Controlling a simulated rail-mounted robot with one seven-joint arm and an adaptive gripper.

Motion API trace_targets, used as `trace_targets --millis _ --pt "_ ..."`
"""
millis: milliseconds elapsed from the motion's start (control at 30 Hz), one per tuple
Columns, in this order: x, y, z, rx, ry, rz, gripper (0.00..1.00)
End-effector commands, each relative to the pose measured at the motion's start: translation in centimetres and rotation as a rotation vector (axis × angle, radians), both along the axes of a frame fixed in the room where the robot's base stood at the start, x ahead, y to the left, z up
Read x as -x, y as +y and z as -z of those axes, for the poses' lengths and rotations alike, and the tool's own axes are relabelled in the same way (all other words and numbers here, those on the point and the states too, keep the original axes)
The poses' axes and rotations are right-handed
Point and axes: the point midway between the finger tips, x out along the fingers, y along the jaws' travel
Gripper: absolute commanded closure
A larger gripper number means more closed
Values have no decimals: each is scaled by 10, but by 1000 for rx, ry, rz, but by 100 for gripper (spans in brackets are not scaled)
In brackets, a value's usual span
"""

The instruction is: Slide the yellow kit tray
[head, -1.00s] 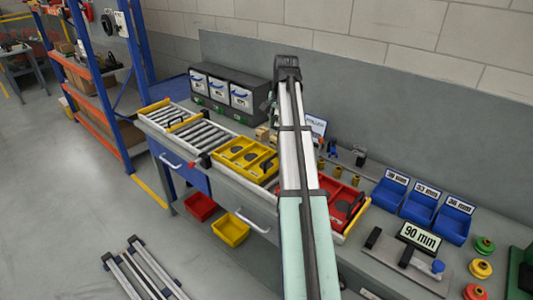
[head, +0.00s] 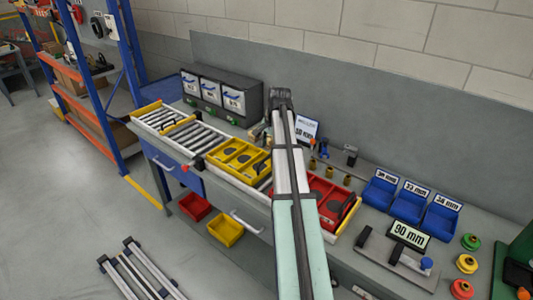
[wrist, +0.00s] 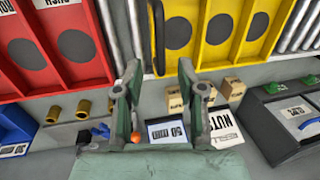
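The yellow kit tray (head: 231,170) lies on the roller track in the head view, left of my arm, with dark round recesses in its compartments. It also shows at the top of the wrist view (wrist: 193,66), with a black handle (wrist: 158,38) along its left edge. My gripper (wrist: 160,68) is open and empty in the wrist view, its fingertips near the tray's lower left corner. I cannot tell whether they touch the tray. In the head view the fingers are hidden behind my arm.
A red tray (wrist: 108,62) sits on the same track, a roller gap away from the yellow one. Bare rollers (head: 196,135) lie left of the yellow tray. Small cardboard boxes (wrist: 233,88), a "50 mm" sign (wrist: 167,132) and a dark bin cabinet (head: 236,110) stand behind the track.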

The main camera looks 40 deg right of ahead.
Motion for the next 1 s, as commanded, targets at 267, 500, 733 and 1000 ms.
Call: trace_targets --millis 267,500,733,1000 --pt "-8 2 37 0 1 0 61" --pt "-10 2 52 1 0 -1 61" --pt "-11 2 54 1 -1 -1 61" --pt "-11 2 54 1 0 -1 100"
